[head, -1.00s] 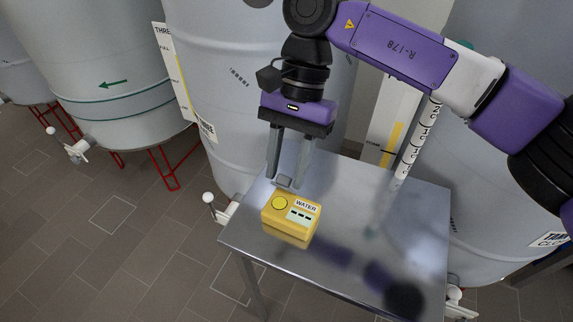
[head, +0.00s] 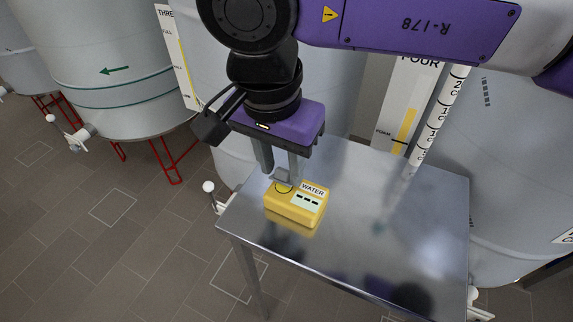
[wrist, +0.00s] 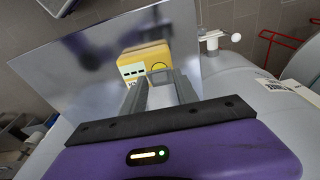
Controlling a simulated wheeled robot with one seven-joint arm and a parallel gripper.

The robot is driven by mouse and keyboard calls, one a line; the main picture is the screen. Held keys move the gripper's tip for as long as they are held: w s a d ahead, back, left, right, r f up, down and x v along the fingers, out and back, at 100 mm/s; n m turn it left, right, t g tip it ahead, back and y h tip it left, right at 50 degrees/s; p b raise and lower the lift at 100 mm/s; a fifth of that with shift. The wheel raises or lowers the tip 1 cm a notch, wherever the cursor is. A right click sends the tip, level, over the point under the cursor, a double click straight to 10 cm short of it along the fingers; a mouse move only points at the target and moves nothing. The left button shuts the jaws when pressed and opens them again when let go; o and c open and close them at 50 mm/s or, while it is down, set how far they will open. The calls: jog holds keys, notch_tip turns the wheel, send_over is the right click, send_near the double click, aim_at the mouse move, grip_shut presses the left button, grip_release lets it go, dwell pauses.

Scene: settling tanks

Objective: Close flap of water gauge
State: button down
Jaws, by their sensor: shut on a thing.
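The water gauge (head: 296,209) is a yellow box with a WATER label, a round dial and small dark displays, on the metal table. It also shows in the wrist view (wrist: 143,63). Its grey flap (head: 283,176) stands raised at the back edge, over the dial side, leaving the front face uncovered. My gripper (head: 280,178) points down behind the gauge, shut on the flap, with one finger on each side of it. In the wrist view the pale flap (wrist: 161,95) sits between the fingers. The fingers partly hide the contact and the hinge.
The metal table (head: 350,235) is otherwise clear. A white numbered pole (head: 437,122) rises behind it at the right. Large grey tanks (head: 105,70) stand close behind, and a white-knobbed valve (head: 209,188) sits near the table's left corner.

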jog(key=s+f+t+b, duration=0.1)
jog(key=t+b, duration=0.1)
jog(key=f+t+h+b, duration=0.1)
jog(key=b, duration=0.2)
jog(key=shift+s+a+t+h+b, duration=0.3)
jog(key=shift+s+a+t, duration=0.05)
jog(key=shift+t, duration=0.05)
jog(key=shift+s+a+f+t+b, duration=0.1)
jog(key=shift+s+f+t+b, duration=0.15)
jog(key=shift+t+b, duration=0.65)
jog(key=shift+h+b, duration=0.3)
jog(key=shift+b, duration=0.1)
jog(key=c, duration=1.2)
grip_release()
jog(key=p+v, duration=0.2)
jog(key=v, duration=0.6)
